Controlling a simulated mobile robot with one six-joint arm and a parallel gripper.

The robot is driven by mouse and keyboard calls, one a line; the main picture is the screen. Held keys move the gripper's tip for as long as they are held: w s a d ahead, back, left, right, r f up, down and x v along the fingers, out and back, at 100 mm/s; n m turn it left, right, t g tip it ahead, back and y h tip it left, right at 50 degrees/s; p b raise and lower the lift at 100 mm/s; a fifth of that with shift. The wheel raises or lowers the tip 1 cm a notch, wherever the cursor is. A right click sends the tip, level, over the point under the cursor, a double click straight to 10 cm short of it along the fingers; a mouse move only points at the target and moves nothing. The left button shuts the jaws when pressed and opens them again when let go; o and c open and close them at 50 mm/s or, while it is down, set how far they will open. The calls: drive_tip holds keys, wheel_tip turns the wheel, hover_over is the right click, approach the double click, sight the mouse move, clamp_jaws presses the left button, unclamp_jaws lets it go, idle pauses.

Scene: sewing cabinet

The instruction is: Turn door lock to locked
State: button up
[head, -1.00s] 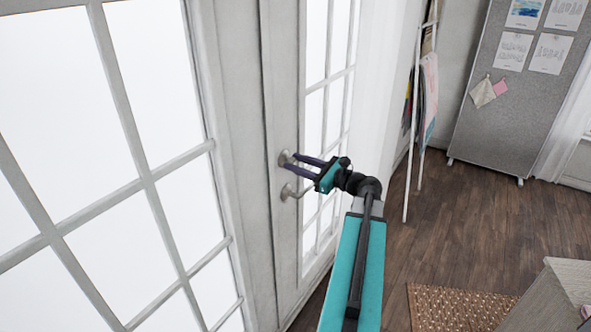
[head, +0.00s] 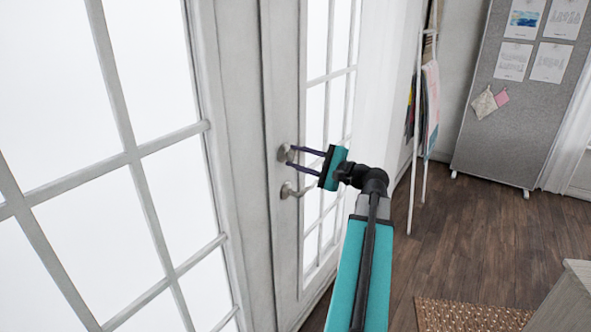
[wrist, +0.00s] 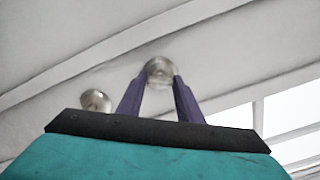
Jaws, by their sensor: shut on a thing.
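Glass-paned white doors (head: 110,180) fill the left side. A white ladder rack (head: 418,130) with cloths stands behind on the right, and a grey pin board (head: 520,110) beyond it. A woven rug (head: 470,316) and a cabinet corner (head: 570,300) are at lower right.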

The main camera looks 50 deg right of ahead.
drive_tip(key=shift+a+f+n+b, duration=0.1)
drive_tip(key=shift+n+b, duration=1.4)
drive_tip(key=shift+f+n+b, duration=0.1)
drive_tip(key=shift+n+b, duration=1.4)
drive_tip(key=o, duration=1.1)
drive_tip(key=shift+r, duration=0.1)
drive_tip(key=shift+s, duration=0.15)
